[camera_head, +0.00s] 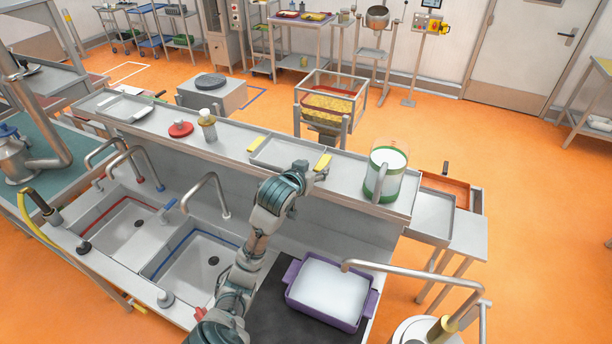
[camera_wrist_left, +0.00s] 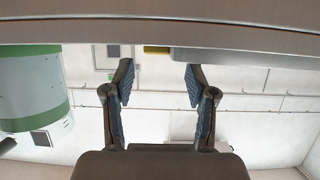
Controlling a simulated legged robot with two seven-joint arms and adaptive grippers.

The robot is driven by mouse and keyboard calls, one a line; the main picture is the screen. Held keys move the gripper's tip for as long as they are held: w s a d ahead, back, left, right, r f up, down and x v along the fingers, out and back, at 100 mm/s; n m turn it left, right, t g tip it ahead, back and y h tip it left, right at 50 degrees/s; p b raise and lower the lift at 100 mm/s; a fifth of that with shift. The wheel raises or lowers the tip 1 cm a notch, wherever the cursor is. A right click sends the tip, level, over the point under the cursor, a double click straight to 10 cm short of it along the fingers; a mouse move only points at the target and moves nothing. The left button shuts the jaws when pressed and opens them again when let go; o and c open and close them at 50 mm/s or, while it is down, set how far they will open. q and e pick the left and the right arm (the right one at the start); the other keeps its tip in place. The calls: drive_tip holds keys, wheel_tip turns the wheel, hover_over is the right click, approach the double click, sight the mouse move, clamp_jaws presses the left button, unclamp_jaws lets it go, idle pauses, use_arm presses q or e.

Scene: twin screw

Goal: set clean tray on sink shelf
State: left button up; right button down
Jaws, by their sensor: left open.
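A shallow pale grey tray (camera_head: 283,153) lies on the long sink shelf (camera_head: 232,147), with a yellow handle (camera_head: 255,143) at its left end and another yellow handle (camera_head: 323,161) at its right end. My left gripper (camera_head: 314,173) is at the tray's right end, close to that handle; I cannot tell whether they touch. In the left wrist view its two fingers (camera_wrist_left: 158,84) are spread with nothing between them. A yellow piece (camera_wrist_left: 157,49) and a grey edge (camera_wrist_left: 240,56) show just past the fingertips. My right gripper is not in view.
A green-and-white pitcher (camera_head: 385,172) stands on the shelf right of the gripper. A white-topped bottle (camera_head: 207,124), a red round item (camera_head: 180,129) and another tray (camera_head: 124,107) are further left. Taps (camera_head: 205,190), basins and a purple tub (camera_head: 328,288) lie below.

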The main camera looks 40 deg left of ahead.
use_arm(q)
drive_tip(key=v, duration=0.6)
drive_tip(key=shift+s+a, duration=0.2)
drive_tip(key=shift+s, duration=0.05)
drive_tip(key=shift+d, duration=0.15)
